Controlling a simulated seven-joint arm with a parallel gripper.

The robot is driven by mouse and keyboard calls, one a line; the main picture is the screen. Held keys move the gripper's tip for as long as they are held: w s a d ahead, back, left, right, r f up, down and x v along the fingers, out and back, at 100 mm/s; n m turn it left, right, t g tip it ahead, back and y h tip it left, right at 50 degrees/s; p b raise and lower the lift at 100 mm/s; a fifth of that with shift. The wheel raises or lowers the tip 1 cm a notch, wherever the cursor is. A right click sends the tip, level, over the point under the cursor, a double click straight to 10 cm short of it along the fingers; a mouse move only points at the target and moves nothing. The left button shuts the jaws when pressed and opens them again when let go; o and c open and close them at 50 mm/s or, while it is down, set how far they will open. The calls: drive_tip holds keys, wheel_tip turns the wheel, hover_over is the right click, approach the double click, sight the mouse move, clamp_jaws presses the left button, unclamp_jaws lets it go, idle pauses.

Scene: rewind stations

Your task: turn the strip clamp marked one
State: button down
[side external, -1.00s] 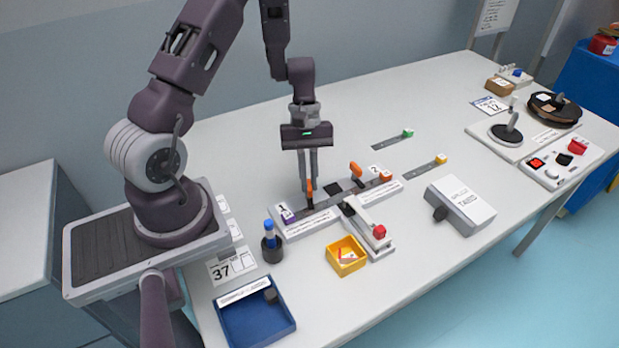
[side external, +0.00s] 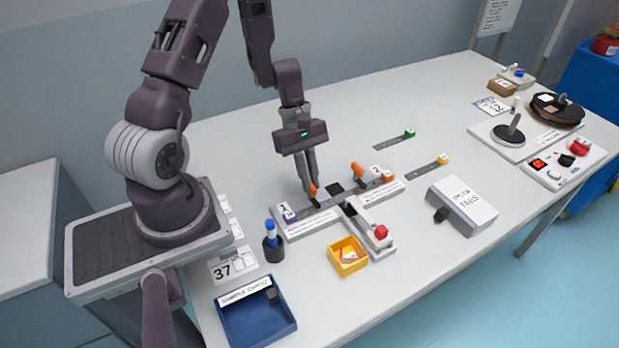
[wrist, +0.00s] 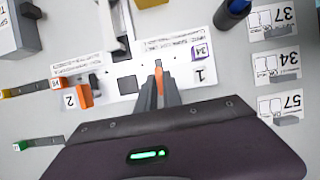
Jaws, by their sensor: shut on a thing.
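The strip clamp marked one has an orange lever (side external: 314,189), at the end of a white base (side external: 292,229) beside the "1" label. The lever also shows in the wrist view (wrist: 158,77), pointing away from my gripper. My gripper (side external: 311,190) is shut on this lever from above, its fingers tilted. In the wrist view the dark fingers (wrist: 158,92) stand close on either side of it and hide its lower part. The orange clamp marked two (side external: 358,171) is apart, at the other end of the same base, and shows in the wrist view (wrist: 84,96).
A stapler-like white tool with a red knob (side external: 380,232) stands in front of the base. Near it are a yellow box (side external: 347,268), a dark cup with a blue marker (side external: 272,256) and a blue tray (side external: 292,325).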

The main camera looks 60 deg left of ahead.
drive_tip(key=c, duration=1.5)
unclamp_jaws()
drive_tip(key=v, duration=0.7)
wheel_tip(320, 180, up, 10)
drive_tip(key=m+t+y, duration=0.1)
drive_tip(key=m, duration=0.4)
hover_over(315, 204)
drive_tip(key=s+d+r+m+t+y, duration=0.3)
drive_tip(key=s+d+r+m, duration=0.4)
drive_tip(key=s+r+m, duration=0.4)
drive_tip(key=shift+s+d+m+t, duration=0.2)
drive_tip(key=shift+s+m+t, duration=0.6)
drive_tip(key=shift+s+m, duration=0.4)
